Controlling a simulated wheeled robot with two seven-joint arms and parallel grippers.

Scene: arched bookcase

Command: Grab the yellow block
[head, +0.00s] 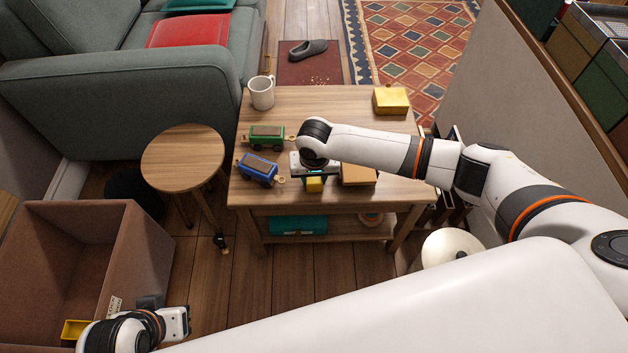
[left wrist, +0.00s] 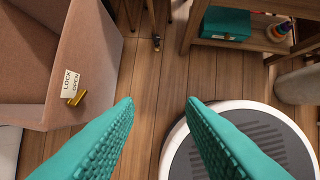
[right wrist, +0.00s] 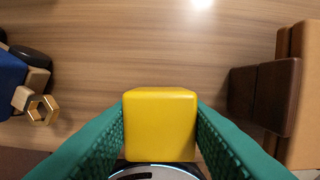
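A small yellow block (head: 315,185) is near the front edge of the wooden table, under my right gripper (head: 316,178). In the right wrist view the yellow block (right wrist: 160,125) fills the gap between the two teal fingers, which touch its left and right sides. I cannot tell whether it is lifted off the table. My left gripper (left wrist: 160,102) is open and empty over the wood floor, beside the large brown box; in the head view it is at the lower left (head: 180,320).
The table (head: 330,103) also holds a blue wagon (head: 258,170), a green wagon (head: 266,136), a white mug (head: 261,92), a yellow box (head: 390,100) and a tan block (head: 358,174). A round stool (head: 183,155) stands left. The brown box (head: 140,260) contains something yellow (head: 75,330).

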